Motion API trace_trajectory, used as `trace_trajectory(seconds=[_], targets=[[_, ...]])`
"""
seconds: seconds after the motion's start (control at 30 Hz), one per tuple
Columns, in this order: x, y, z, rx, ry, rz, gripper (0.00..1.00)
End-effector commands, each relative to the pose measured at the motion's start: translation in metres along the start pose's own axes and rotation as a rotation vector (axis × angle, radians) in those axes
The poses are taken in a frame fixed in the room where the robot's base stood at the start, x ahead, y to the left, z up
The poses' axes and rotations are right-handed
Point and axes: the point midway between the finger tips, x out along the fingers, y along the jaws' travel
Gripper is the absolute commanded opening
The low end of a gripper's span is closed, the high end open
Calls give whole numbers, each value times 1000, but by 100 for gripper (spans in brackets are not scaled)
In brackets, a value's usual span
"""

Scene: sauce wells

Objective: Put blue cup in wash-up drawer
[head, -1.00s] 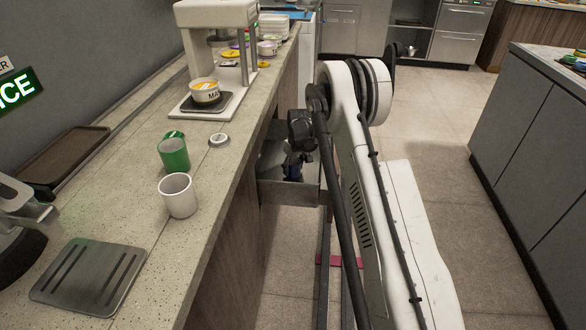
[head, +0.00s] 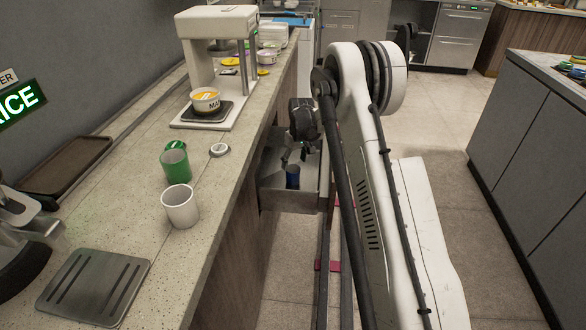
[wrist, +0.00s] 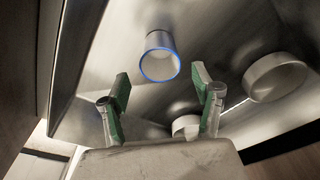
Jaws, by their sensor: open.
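The blue cup (head: 292,176) stands in the open drawer (head: 285,201) under the counter. In the wrist view the blue cup (wrist: 158,62) shows a bright blue rim and its open mouth, on the drawer's metal floor. My gripper (wrist: 161,88) is open and empty, its two green-padded fingers spread apart and clear of the cup. In the head view my gripper (head: 303,148) hangs over the drawer, above the cup, partly hidden by my arm.
In the wrist view, a round white vessel (wrist: 275,78) and another (wrist: 186,125) are also in the drawer. On the counter stand a green cup (head: 175,163), a white cup (head: 180,206) and a juicer-like machine (head: 220,25). The drawer walls are close around my gripper.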

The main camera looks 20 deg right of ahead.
Motion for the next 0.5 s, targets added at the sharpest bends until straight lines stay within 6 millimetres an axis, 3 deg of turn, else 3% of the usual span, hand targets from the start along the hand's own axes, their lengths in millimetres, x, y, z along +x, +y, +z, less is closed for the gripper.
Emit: trace_trajectory(seconds=[0.1,0.37,0.5], targets=[[-22,0,0,0,0,0,62],[-44,-1,0,0,1,0,62],[-67,-8,2,7,11,7,62]])
